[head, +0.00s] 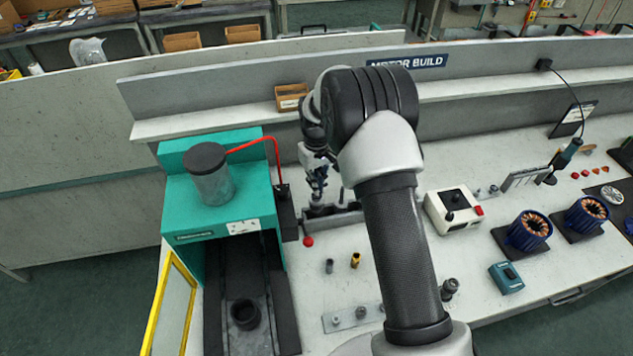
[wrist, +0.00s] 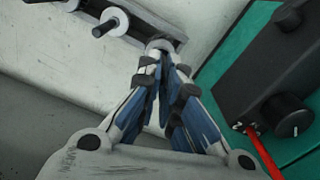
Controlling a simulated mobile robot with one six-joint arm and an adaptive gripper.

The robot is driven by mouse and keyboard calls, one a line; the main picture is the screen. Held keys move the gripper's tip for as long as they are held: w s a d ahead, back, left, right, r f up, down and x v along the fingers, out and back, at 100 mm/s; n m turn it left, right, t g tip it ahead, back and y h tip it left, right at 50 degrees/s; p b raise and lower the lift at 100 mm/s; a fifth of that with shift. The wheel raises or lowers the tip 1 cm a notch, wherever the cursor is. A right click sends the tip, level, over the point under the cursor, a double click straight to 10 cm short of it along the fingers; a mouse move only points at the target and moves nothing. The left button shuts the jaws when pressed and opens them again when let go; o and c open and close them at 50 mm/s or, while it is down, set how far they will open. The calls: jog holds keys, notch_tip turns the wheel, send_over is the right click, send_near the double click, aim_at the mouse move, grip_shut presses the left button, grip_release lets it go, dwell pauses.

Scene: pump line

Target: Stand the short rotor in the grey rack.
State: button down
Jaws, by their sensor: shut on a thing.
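The grey rack (head: 345,221) stands on the bench beside the teal machine; it also shows at the top of the wrist view (wrist: 140,30). My gripper (head: 316,196) points down over the rack's left end. In the wrist view my gripper (wrist: 163,62) is shut on the short rotor (wrist: 158,45), of which only a pale round part shows between the fingertips. The fingers hide the rest of it. I cannot tell whether its lower end is inside the rack or above it. Other rotors with dark shafts (wrist: 108,25) stand along the rack.
The teal machine (head: 185,215) with a black control box (head: 286,212) and red cable stands close on the left. A red button (head: 308,241) lies in front of the rack. A white control box (head: 453,211) stands to the right. My arm hides part of the bench.

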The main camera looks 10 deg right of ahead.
jog(key=shift+f+b, duration=0.35)
jog(key=shift+f, duration=0.25)
jog(key=shift+f+b, duration=0.7)
jog(key=shift+f, duration=0.4)
jog(key=c, duration=1.7)
grip_release()
jog(key=shift+o, duration=1.2)
jog(key=shift+f, duration=0.1)
